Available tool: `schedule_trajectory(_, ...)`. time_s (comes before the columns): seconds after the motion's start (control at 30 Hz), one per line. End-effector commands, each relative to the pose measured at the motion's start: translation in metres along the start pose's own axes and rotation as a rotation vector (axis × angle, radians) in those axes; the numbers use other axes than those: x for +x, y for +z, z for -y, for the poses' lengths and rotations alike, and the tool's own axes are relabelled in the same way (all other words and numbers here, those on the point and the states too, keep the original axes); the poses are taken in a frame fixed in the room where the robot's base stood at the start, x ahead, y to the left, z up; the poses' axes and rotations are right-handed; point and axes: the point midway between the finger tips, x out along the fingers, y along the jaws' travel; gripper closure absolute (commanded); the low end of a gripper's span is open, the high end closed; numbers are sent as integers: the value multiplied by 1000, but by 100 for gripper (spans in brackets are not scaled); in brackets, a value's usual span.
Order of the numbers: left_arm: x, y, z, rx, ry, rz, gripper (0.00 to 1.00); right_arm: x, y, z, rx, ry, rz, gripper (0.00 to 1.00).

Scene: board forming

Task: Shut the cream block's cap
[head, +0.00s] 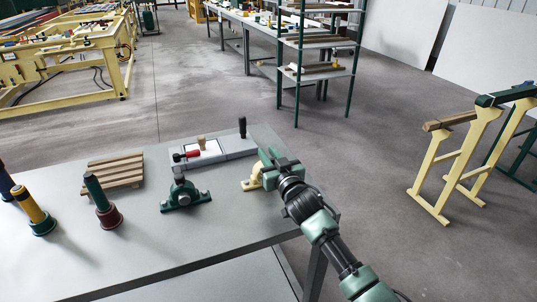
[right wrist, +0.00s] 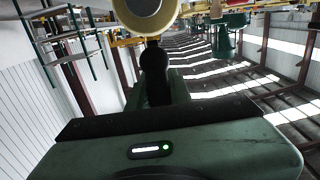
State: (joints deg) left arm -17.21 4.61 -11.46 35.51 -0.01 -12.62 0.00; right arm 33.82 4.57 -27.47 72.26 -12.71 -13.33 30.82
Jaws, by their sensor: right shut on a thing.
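The cream block (head: 249,184) stands near the right end of the grey table, partly hidden behind my right gripper. My right gripper (head: 272,161) is shut at the block's upper part, on what looks like its cap. In the right wrist view a round cream part (right wrist: 120,22) with a grey middle shows at the top edge, at the far end of the gripper. How far the cap is tilted is hidden. A similar green block (head: 185,195) stands to the left, apart from the gripper. My left gripper is not in view.
A grey fixture (head: 238,148) with a red-handled clamp (head: 187,155) and a black knob stands behind the blocks. A wooden slatted pallet (head: 114,172) and several coloured posts (head: 97,191) stand to the left. The table's front middle is clear.

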Motion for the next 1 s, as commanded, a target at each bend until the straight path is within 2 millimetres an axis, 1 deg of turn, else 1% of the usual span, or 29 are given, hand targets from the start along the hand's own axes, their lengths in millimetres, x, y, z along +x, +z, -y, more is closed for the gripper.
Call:
schedule_trajectory(0.03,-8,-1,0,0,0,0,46,0,-4,0,-1,0,12,100)
schedule_trajectory(0.17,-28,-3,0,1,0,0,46,3,-9,0,-3,1,58,100)
schedule_trajectory(0.33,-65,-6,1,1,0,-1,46,8,-13,-1,-2,1,158,100)
schedule_trajectory(0.5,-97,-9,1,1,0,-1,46,14,-12,-1,-3,1,281,100)
schedule_trajectory(0.6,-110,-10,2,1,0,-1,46,18,-10,0,-2,1,356,100)
schedule_trajectory(0.73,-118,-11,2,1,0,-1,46,23,-6,0,-1,0,443,100)
schedule_trajectory(1.0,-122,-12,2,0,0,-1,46,29,0,0,1,0,567,100)
